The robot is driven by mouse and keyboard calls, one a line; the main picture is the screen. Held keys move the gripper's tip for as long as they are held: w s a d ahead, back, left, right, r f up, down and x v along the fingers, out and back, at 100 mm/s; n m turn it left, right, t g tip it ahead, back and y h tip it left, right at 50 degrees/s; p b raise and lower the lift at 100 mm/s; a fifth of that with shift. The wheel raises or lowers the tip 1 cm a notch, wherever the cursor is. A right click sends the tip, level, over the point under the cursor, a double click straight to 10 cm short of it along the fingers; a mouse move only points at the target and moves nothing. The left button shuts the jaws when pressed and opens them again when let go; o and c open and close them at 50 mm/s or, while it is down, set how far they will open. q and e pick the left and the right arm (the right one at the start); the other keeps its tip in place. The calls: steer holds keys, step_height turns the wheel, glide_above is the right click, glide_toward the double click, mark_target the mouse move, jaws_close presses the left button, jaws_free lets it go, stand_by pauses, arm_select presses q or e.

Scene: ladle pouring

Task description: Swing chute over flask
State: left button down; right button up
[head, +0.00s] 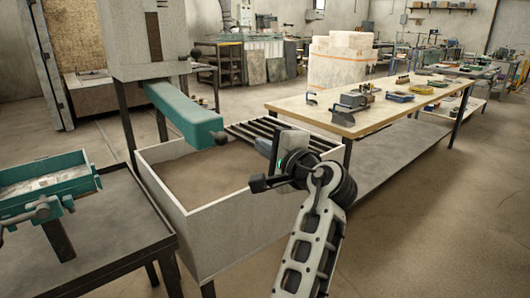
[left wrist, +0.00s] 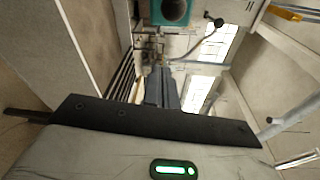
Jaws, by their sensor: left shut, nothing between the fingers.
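The teal chute (head: 185,112) juts out from under the grey hopper, over the sand bin. A black knob (head: 220,138) is at its free end. In the left wrist view the chute's teal mouth (left wrist: 186,20) is at the top edge, with a black-knobbed handle (left wrist: 217,22) beside it. The teal flask (head: 70,187) sits on a dark table at the far left, away from the chute. My left gripper (head: 263,147) is to the right of the chute, apart from it. My right gripper is not in view.
A pale open bin (head: 222,228) of sand stands under the chute, with a dark slatted grate (head: 285,138) across its far side. A dark metal table (head: 110,230) is at left. A wooden workbench (head: 380,108) with tools extends at right. The floor at lower right is clear.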

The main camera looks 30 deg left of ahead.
arm_select(q)
steer(key=a, duration=0.6)
steer(key=shift+s+r+b, duration=0.2)
steer(key=shift+s+b, duration=0.1)
steer(key=shift+s, duration=0.05)
steer(key=shift+a, duration=0.15)
